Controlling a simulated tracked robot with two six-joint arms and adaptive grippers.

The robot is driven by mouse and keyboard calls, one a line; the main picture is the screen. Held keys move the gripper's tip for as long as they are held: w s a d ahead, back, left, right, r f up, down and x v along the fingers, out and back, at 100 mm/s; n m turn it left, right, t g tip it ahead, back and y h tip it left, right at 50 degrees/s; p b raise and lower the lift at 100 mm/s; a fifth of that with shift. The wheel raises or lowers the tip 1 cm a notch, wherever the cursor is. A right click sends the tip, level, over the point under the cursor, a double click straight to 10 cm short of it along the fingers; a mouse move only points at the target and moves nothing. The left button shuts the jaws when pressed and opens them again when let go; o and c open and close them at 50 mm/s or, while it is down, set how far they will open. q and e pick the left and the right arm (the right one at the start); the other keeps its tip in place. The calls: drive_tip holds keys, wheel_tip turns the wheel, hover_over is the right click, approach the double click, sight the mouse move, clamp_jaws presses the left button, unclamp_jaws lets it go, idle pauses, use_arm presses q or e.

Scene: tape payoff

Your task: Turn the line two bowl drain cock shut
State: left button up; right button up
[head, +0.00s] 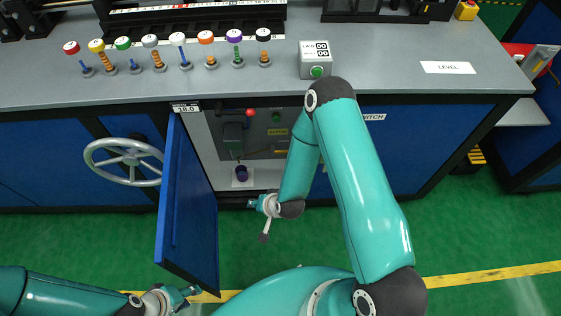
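The open cabinet under the bench holds a grey-green unit (233,137) with a red-ball lever (250,112). A thin stem with a small reddish spot (238,160) hangs below it, above a dark purple cup (241,174) on a white sheet. Which part is the drain cock is too small to tell. My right gripper (253,203) is low in front of the cabinet opening, below and right of the cup, apart from it; its fingers are too small to read. My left gripper (190,295) is near the bottom left, fingers apart and empty, below the blue door.
The blue cabinet door (188,210) stands open toward me, left of the opening. A grey handwheel (125,162) is left of it. The bench top (400,85) carries several coloured-top pegs and a box with a green button (316,71). My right arm covers the opening's right side.

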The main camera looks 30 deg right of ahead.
drive_tip(key=w+d+f+m+t+h+b, duration=0.25)
drive_tip(key=w+d+f+m+b, duration=0.2)
drive_tip(key=f, duration=0.25)
drive_tip(key=w+d+f+m+t+h+b, duration=0.25)
drive_tip(key=w+d+f+b, duration=0.2)
drive_tip(key=f, duration=0.25)
drive_tip(key=m+t+h+b, duration=0.4)
drive_tip(key=m+h+b, duration=0.2)
drive_tip(key=m+b, duration=0.3)
approach(282, 151)
use_arm(q)
wheel_tip(282, 151, down, 28)
drive_tip(key=b, duration=0.6)
drive_tip(key=shift+r, duration=0.2)
use_arm(e)
drive_tip(key=shift+n, duration=0.3)
drive_tip(key=x, duration=0.6)
drive_tip(key=f+x, duration=0.1)
drive_tip(key=x, duration=0.3)
drive_tip(key=shift+w, duration=0.15)
drive_tip(key=shift+c, duration=0.2)
clamp_jaws()
